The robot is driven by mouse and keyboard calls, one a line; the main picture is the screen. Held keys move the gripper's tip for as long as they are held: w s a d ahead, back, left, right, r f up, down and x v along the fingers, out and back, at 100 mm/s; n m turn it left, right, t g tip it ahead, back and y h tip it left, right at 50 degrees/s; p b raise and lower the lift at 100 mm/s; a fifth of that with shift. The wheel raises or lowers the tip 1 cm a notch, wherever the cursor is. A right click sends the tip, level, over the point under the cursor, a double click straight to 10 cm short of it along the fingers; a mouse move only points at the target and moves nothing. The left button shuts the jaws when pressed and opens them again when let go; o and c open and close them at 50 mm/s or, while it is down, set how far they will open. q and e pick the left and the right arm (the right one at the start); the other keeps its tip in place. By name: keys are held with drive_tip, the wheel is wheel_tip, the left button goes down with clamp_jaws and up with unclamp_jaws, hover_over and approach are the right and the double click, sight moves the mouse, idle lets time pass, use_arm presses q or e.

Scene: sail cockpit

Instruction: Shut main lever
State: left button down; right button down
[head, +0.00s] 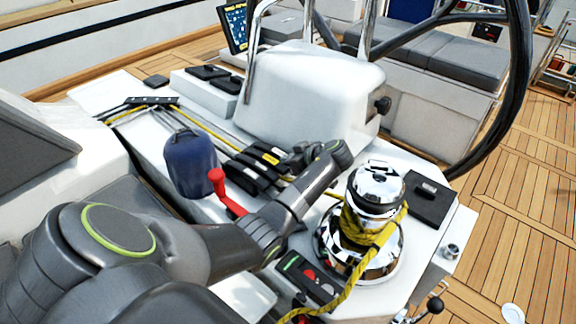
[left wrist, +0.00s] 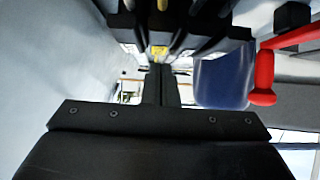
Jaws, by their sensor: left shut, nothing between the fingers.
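A bank of black clutch levers (head: 252,168) sits on the white console in the head view, with ropes running through it. One lever carries a yellow label (head: 271,158); the others have pale labels. I cannot read which one is the main lever. In the left wrist view the yellow-labelled lever (left wrist: 160,24) is at the top middle, just beyond my fingertips. My left gripper (head: 297,158) is shut and empty beside the right end of the bank; its fingers (left wrist: 160,75) point at the levers. Contact cannot be told. My right gripper is out of view.
A chrome winch (head: 376,190) wrapped in yellow rope stands right of my left arm. A red handle (head: 219,182) and a blue bag (head: 190,160) are left of it. A white pod (head: 312,90) rises behind, with a black steering wheel (head: 518,75) at the right.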

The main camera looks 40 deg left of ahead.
use_arm(q)
wheel_tip(320, 180, up, 7)
drive_tip(key=shift+a, duration=0.2)
drive_tip(key=shift+r, duration=0.1)
idle(0.5)
